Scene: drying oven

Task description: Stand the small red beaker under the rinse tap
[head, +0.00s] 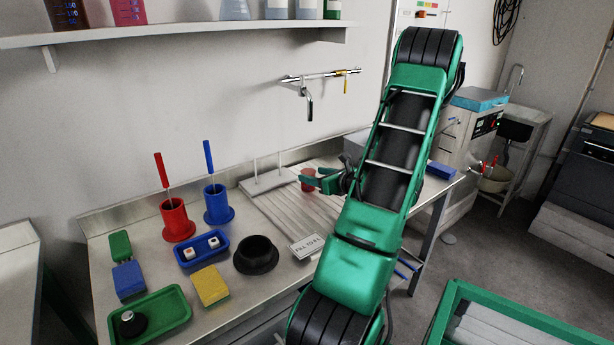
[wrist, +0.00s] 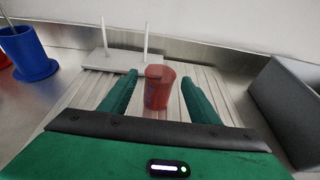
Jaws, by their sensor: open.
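The small red beaker (wrist: 158,90) stands upright on the ribbed draining board (wrist: 225,95), and it also shows in the head view (head: 308,180). My gripper (wrist: 160,85) is open, its two green fingers on either side of the beaker with gaps visible between fingers and beaker. In the head view my gripper (head: 322,180) is partly hidden by my arm. The rinse tap (head: 309,100) is on the wall above the draining board, its spout pointing down. The tap is not visible in the wrist view.
A white stand with two upright rods (wrist: 108,57) is behind the beaker. A grey box (wrist: 290,105) stands at the right. Red (head: 176,220) and blue (head: 217,203) holders, a black bowl (head: 256,254) and a small sign (head: 306,246) occupy the bench to the left.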

